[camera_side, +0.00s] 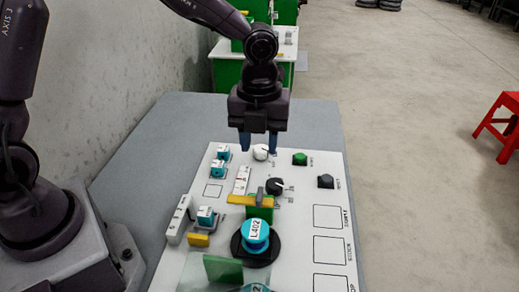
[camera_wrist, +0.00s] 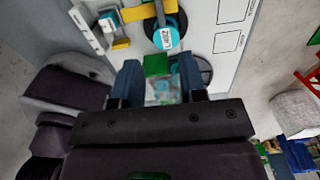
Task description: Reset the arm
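My gripper (camera_side: 259,147) hangs above the back part of a white control panel (camera_side: 330,170), with its blue fingers pointing down. The fingers are apart, with nothing seen held between them in the side view. In the wrist view, my gripper (camera_wrist: 160,64) also shows its two blue fingers spread, with a green block and a clear piece visible through the gap. A blue spool labelled L402 (camera_side: 257,232) sits on a black round base on the panel; a blue spool also shows in the wrist view (camera_wrist: 166,38). I cannot make out a blue cable.
Knobs, including a white knob (camera_side: 261,152) and a black knob (camera_side: 275,186), stand on the panel near my gripper. Small blue connectors (camera_side: 217,168) are at its left. A concrete wall (camera_side: 120,70) rises at left. A red stool (camera_side: 500,125) stands on open floor at right.

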